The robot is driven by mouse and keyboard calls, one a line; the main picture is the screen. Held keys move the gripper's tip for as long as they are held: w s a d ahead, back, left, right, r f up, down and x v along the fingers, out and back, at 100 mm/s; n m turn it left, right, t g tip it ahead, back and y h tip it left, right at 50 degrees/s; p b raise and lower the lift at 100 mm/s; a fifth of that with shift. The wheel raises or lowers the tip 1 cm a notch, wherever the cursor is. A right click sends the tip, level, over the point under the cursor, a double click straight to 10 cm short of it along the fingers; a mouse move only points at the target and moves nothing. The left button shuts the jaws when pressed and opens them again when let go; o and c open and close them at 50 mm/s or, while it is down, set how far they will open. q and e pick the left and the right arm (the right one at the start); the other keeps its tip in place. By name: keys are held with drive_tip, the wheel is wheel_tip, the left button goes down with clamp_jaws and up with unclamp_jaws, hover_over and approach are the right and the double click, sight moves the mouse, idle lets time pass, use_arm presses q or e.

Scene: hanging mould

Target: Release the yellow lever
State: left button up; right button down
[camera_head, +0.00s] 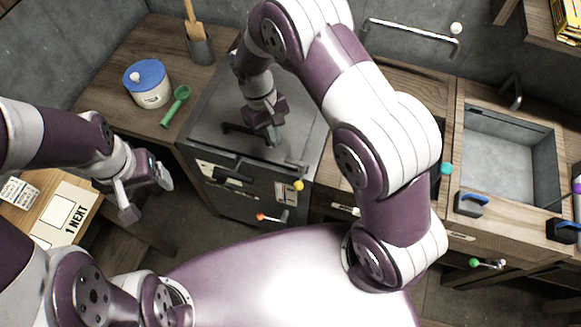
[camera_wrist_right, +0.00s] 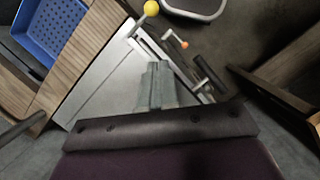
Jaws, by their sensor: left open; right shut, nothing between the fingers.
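The yellow lever's round yellow knob (camera_head: 299,185) sits at the front right edge of a grey metal cabinet (camera_head: 225,105). It also shows at the top of the right wrist view (camera_wrist_right: 151,8), on a thin pale arm. My right gripper (camera_head: 272,138) is shut and empty over the cabinet's top, behind and left of the yellow knob and apart from it. Its closed fingers show in the right wrist view (camera_wrist_right: 158,82). My left gripper (camera_head: 147,196) is open and empty at the left, in front of the wooden counter.
An orange-red knobbed lever (camera_head: 260,217) is low on the cabinet front. A white jar with a blue lid (camera_head: 149,84) and a green scoop (camera_head: 176,105) are on the left counter. A sink (camera_head: 505,150) is at right. A blue basket (camera_wrist_right: 48,35) shows in the wrist view.

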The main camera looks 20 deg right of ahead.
drive_tip(key=p, duration=0.3)
hover_over(281, 159)
drive_tip(key=s, duration=0.4)
wheel_tip(281, 159, down, 9)
use_arm(q)
drive_tip(key=r+p, duration=0.1)
drive_tip(key=r, duration=0.1)
drive_tip(key=w+r+p, duration=0.1)
drive_tip(key=r, duration=0.1)
drive_tip(key=shift+w+d+r, duration=0.1)
drive_tip(key=shift+r, duration=0.2)
use_arm(e)
drive_tip(key=s, duration=0.1)
drive_tip(key=s+f, duration=0.1)
drive_tip(key=s, duration=0.1)
drive_tip(key=shift+s+d+f, duration=0.1)
drive_tip(key=shift+d+f, duration=0.25)
drive_tip(key=shift+d, duration=0.05)
use_arm(q)
drive_tip(key=shift+w, duration=0.1)
